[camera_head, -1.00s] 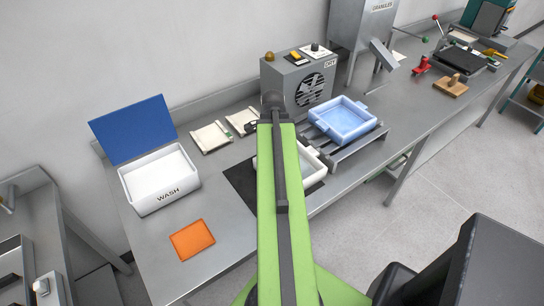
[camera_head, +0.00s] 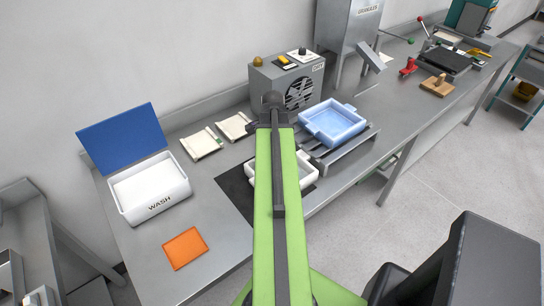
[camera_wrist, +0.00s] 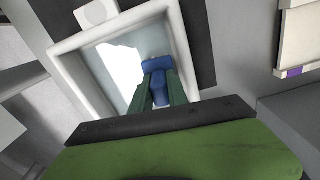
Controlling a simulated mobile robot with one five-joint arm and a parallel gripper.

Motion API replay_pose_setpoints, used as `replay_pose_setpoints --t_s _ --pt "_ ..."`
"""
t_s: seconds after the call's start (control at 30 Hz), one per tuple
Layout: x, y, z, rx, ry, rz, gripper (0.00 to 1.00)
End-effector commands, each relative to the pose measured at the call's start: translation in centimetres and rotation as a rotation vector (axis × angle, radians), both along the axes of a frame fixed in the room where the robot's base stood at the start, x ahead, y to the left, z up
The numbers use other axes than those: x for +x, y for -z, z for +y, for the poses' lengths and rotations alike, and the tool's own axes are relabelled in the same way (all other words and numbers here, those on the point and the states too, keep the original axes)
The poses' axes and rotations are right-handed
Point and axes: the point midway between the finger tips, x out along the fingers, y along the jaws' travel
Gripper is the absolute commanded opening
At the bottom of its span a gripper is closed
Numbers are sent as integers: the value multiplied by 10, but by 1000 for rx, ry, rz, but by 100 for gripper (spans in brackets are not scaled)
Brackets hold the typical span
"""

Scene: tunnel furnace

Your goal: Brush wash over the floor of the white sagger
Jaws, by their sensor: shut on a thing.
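The white sagger (camera_head: 303,172) sits on a dark mat (camera_head: 236,192) on the bench, largely hidden behind my arm in the head view. The wrist view looks down into the sagger (camera_wrist: 182,45). Its floor shows an irregular bright white patch (camera_wrist: 118,68) on the left and a grey-blue area around it. My gripper (camera_wrist: 160,82) is shut on a blue brush (camera_wrist: 157,66) and holds it inside the sagger's outline. Whether the brush touches the floor is unclear. A white box marked WASH (camera_head: 152,190), with its blue lid (camera_head: 124,136) raised, stands on the left.
A blue tray (camera_head: 334,123) rests on a rack right of the sagger. A grey DRY unit (camera_head: 288,85) with a fan stands behind. An orange pad (camera_head: 185,248) lies at front left. Two small pale plates (camera_head: 201,143) lie at the back.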

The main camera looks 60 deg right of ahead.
Motion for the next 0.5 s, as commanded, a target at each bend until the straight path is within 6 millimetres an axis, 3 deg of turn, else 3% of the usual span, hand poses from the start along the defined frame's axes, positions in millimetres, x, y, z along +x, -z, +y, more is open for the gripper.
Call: replay_pose_setpoints --t_s 0.2,0.5 --pt "6 -1 19 1 -2 0 0" --pt "4 0 11 1 1 0 0"
